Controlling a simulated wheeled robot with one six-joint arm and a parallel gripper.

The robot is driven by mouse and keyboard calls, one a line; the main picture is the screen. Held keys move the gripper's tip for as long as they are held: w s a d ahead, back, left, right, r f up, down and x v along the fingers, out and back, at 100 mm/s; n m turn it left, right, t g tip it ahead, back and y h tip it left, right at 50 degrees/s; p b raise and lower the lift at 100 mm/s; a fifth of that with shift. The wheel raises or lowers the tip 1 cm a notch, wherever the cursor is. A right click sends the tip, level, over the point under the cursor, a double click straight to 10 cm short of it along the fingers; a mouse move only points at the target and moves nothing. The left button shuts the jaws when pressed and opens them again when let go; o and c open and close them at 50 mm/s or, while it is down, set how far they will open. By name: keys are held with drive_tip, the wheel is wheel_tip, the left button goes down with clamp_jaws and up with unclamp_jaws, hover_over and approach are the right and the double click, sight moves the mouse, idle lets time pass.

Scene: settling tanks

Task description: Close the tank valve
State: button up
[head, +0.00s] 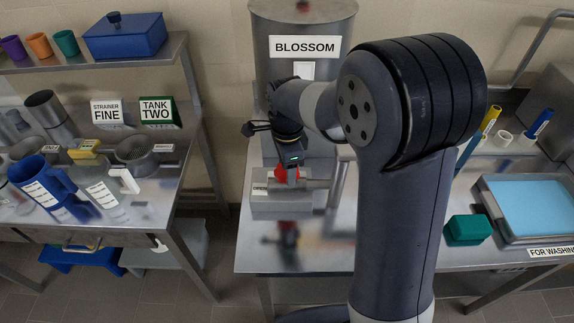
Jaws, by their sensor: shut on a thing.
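The tank (265,42) is a tall metal cylinder with a label reading BLOSSOM, standing at the back of the steel table. The valve is at the tank's foot, above a grey block (272,204), with a red handle (281,173) and a metal pipe (317,184) beside it. My gripper (289,165) points down at the valve and is shut on the red handle. My gripper and arm hide part of the handle and of the tank, so the handle's exact angle cannot be told.
A green block (467,229) and a tray of blue liquid (534,207) are on the table at the right. A left table (150,207) holds a blue jug (42,178), strainers and signs, across a floor gap. The table front below the valve is clear.

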drive_tip(key=shift+m, duration=1.4)
drive_tip(key=o, duration=1)
drive_tip(key=shift+r, duration=0.1)
wheel_tip(320, 180, up, 11)
drive_tip(key=shift+b, duration=0.4)
drive_tip(key=shift+f, duration=0.2)
wheel_tip(320, 180, down, 11)
drive_tip(key=shift+r+p, duration=0.1)
drive_tip(key=shift+p, duration=0.3)
